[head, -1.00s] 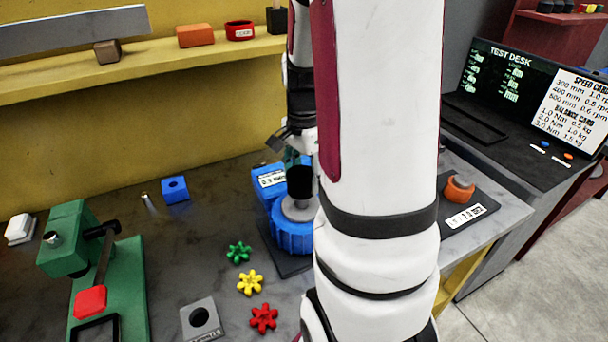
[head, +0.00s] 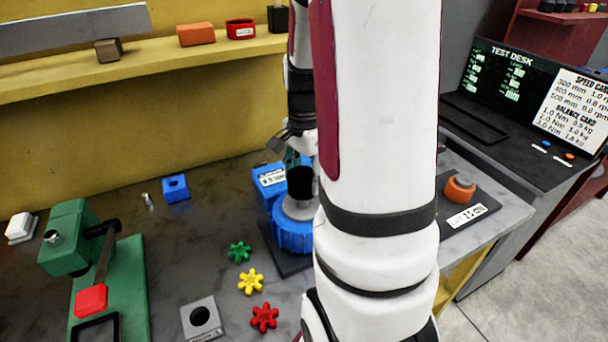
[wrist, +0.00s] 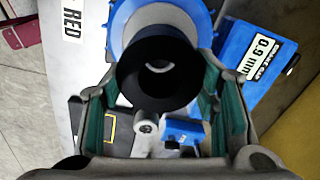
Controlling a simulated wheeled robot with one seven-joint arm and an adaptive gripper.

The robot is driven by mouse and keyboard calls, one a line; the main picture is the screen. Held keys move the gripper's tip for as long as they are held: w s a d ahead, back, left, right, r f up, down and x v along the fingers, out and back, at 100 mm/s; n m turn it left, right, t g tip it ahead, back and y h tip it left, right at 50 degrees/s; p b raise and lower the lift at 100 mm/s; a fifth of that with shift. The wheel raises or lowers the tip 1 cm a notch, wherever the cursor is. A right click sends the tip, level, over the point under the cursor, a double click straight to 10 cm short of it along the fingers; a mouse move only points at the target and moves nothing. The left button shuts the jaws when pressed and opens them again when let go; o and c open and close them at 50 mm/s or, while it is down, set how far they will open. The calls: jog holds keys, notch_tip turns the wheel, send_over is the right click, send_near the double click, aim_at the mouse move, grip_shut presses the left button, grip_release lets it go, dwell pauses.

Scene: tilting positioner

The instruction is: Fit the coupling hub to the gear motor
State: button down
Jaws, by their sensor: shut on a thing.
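The coupling hub, a black cylinder (head: 301,183), stands over the grey round face of the blue gear motor (head: 291,236) in the head view. In the wrist view the hub's dark ring (wrist: 158,100) lies in front of the blue motor body (wrist: 121,16), with something pale showing inside its bore. My gripper (wrist: 165,110) has green-lined fingers on both sides of the hub and is shut on it. I cannot tell whether the motor shaft is inside the bore. My arm hides the motor's right side in the head view.
Green (head: 239,251), yellow (head: 250,281) and red (head: 264,317) star-shaped pieces lie left of the motor. A grey holed block (head: 188,322), a blue holed block (head: 176,188) and a green fixture (head: 133,290) stand further left. An orange ring piece (head: 459,190) is at right.

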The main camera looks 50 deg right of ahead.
jog(key=shift+f+b, duration=1.15)
jog(key=shift+f, duration=1.1)
jog(key=c, duration=0.5)
grip_release()
notch_tip(320, 180, up, 12)
jog(key=shift+r, duration=0.1)
dwell(0.3)
jog(key=s+a+r+n+t, duration=0.1)
jog(key=a+r+n, duration=0.1)
jog(key=a+n, duration=0.4)
jog(key=s+a+r+n+t, duration=0.2)
jog(key=a+n, duration=0.5)
jog(key=a, duration=0.3)
jog(key=s+a+r+n+t, duration=0.1)
jog(key=a+r+n+t, duration=0.1)
jog(key=a+n, duration=0.5)
jog(key=shift+s+a+r, duration=0.4)
jog(key=shift+a+r, duration=0.2)
jog(key=shift+a, duration=0.25)
